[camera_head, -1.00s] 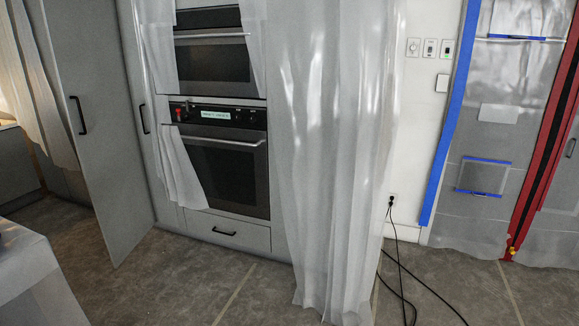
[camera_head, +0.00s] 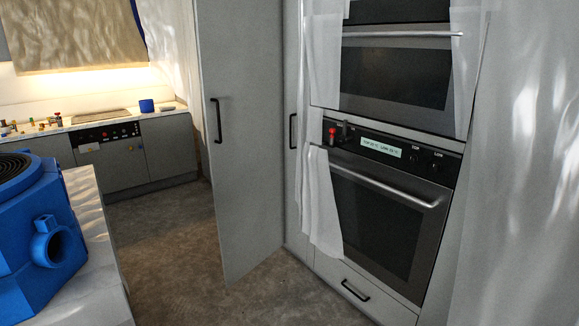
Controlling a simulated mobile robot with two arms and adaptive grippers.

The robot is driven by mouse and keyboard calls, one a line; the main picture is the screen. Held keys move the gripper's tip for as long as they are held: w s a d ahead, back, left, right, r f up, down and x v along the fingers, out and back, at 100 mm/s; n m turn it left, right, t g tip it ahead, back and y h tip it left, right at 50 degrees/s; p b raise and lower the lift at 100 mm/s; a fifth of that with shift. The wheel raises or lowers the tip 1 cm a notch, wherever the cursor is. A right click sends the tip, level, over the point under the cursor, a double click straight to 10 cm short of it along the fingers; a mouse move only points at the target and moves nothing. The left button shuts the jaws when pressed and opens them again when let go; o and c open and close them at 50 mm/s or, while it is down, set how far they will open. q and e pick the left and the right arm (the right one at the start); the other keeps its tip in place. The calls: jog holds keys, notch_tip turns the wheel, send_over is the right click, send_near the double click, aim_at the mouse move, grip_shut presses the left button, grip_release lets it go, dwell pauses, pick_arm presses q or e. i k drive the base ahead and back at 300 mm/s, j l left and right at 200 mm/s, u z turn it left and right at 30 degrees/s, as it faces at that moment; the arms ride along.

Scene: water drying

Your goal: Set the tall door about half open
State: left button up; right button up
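The tall door (camera_head: 250,150) is a plain grey panel left of the ovens in the head view. It stands swung out from the cabinets, with its left edge nearer to me and its bottom edge over the floor. A black bar handle (camera_head: 217,120) sits near that left edge. The exact opening angle is hard to tell. A second black handle (camera_head: 293,131) is on a narrow grey panel (camera_head: 297,200) beside the ovens. Neither of my grippers is in view.
Two built-in ovens (camera_head: 390,200) with plastic sheeting (camera_head: 530,170) stand to the right. A blue machine (camera_head: 40,240) sits on a pale counter (camera_head: 88,215) at the near left. Brown floor (camera_head: 165,250) lies clear between the counter and the door.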

aim_at(240, 42)
jog(key=i+u, duration=0.45)
jog(key=i, duration=1)
jog(key=l, duration=0.05)
